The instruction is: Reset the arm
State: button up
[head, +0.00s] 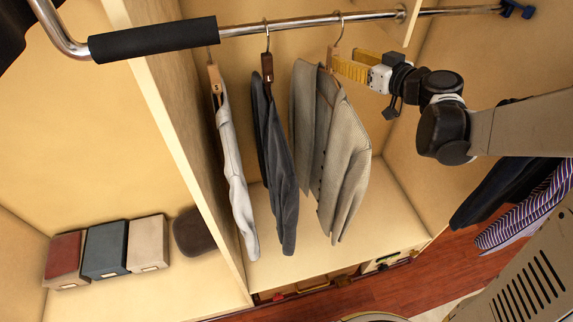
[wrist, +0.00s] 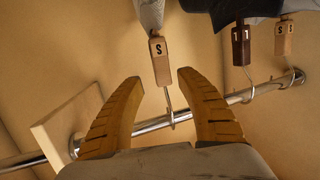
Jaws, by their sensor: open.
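My arm reaches in from the right in the head view. My gripper (head: 348,68) has yellow ribbed fingers and is beside the hanger of a beige-grey jacket (head: 342,150). In the wrist view my gripper (wrist: 160,78) is open, its fingers spread apart. A light wooden tag (wrist: 158,62) marked S shows between the fingertips, with its hook on the rail (wrist: 152,125). The fingers do not close on the hanger. Whether they touch it cannot be told.
A dark garment (head: 275,150) and a pale one (head: 233,165) hang further left on the metal rail (head: 280,26). A wooden partition (head: 165,110) stands left of them. Several boxes (head: 108,248) sit on the left shelf. Dark and striped clothes (head: 528,210) are below my arm.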

jog(key=s+d+f+m+g+h, duration=0.1)
jog(key=s+f+m+g+h, duration=0.1)
jog(key=s, duration=0.8)
jog(key=s+d+f+m+g+h, duration=0.2)
jog(key=s+h, duration=0.1)
jog(key=s, duration=0.7)
jog(key=s+d+f+m+g+h, duration=0.1)
jog(key=s+d+f+m+h, duration=0.1)
jog(key=s, duration=0.8)
jog(key=shift+f+m+g+h, duration=0.3)
jog(key=shift+f+g+h, duration=0.15)
jog(key=shift+h, duration=0.25)
jog(key=shift+w, duration=0.1)
dwell(1.3)
